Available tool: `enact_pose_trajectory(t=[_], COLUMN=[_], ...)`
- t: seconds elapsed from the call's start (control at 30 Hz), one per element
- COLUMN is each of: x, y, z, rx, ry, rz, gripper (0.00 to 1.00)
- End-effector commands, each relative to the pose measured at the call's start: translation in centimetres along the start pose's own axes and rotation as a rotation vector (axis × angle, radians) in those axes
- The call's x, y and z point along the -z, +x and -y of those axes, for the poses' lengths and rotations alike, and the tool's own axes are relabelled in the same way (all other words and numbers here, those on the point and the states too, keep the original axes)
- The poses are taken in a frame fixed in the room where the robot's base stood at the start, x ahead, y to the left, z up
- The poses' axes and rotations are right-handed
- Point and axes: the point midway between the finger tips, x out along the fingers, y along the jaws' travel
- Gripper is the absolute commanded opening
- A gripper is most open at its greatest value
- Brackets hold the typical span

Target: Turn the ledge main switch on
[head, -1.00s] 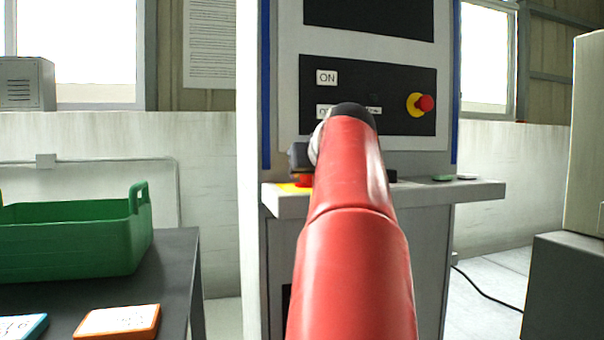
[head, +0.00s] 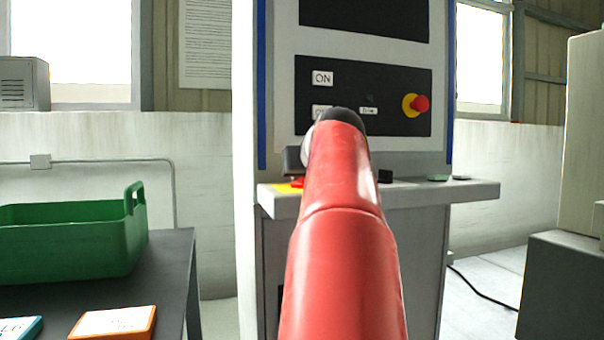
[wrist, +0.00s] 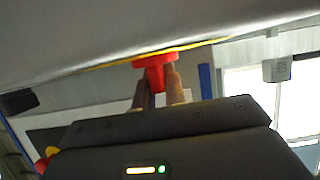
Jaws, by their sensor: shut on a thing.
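The ledge main switch is a red knob with a grip bar (wrist: 154,74), on a yellow plate on the grey-white ledge (head: 410,197). In the head view a small red part of the switch (head: 298,184) shows beside my red arm, over the yellow plate (head: 284,188). In the wrist view my gripper (wrist: 158,84) has its two fingers on either side of the red grip bar and is shut on it. In the head view my arm hides most of the gripper and switch. The switch's markings cannot be read.
The cabinet's black panel (head: 395,90) carries an ON label (head: 322,78) and a red mushroom button on yellow (head: 420,103). Small green and black items (head: 438,178) lie on the ledge's right part. A green crate (head: 70,245) stands on the dark table (head: 178,265) at left.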

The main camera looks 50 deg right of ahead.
Motion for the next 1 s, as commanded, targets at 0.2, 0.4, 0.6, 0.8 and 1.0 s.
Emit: enact_pose_trajectory(t=[0.2,0.4,0.6,0.8,1.0], x=[0.11,0.13,0.03,-0.01,0.12], y=[-0.08,-0.02,0.11,0.21,0.19], z=[0.21,0.26,0.30,0.38,0.32], rx=[-0.079,-0.217,-0.384,-0.556,-0.735], ry=[0.031,0.087,0.155,0.227,0.302], rz=[0.000,0.000,0.000,0.001,0.001], gripper=[0.00,0.00,0.00,0.00,0.00])
